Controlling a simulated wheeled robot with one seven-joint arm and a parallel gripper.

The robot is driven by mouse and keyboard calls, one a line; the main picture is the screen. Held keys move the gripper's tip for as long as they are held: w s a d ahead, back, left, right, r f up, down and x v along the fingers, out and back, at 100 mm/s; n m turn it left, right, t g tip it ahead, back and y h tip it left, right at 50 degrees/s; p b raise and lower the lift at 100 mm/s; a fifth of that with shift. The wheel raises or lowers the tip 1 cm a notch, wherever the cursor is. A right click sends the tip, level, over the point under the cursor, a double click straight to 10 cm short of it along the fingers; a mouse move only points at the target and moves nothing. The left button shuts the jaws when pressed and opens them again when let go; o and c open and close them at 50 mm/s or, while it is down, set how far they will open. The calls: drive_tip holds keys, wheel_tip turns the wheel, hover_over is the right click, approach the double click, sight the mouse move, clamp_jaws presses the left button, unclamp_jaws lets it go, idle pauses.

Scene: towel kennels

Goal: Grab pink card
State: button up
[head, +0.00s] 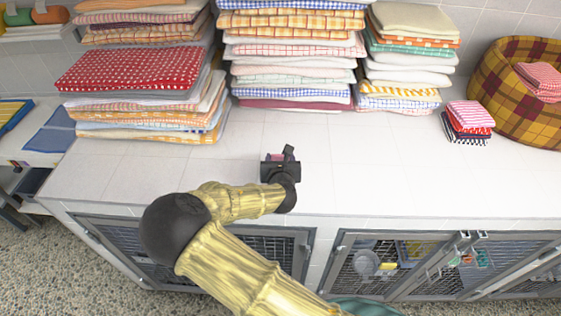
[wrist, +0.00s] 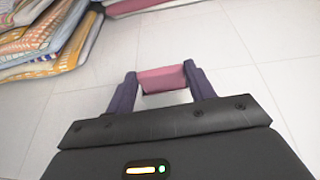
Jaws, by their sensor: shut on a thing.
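The pink card (wrist: 163,79) shows in the wrist view as a small pink piece between the two dark fingers of my gripper (wrist: 162,88). My gripper is shut on it, with a finger touching each end. In the head view my gripper (head: 279,160) is over the white tiled counter, in front of the towel stacks. A small bit of pink (head: 276,156) shows there at the gripper; most of the card is hidden by the gripper.
Tall stacks of folded towels (head: 295,60) line the back of the white counter (head: 380,175). A small towel pile (head: 467,122) and a plaid basket (head: 515,105) stand at right. Mesh kennel doors (head: 400,262) are below the front edge. The middle counter is clear.

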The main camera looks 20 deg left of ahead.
wheel_tip(320, 180, up, 10)
drive_tip(key=b, duration=0.2)
drive_tip(key=shift+f, duration=0.15)
idle(0.6)
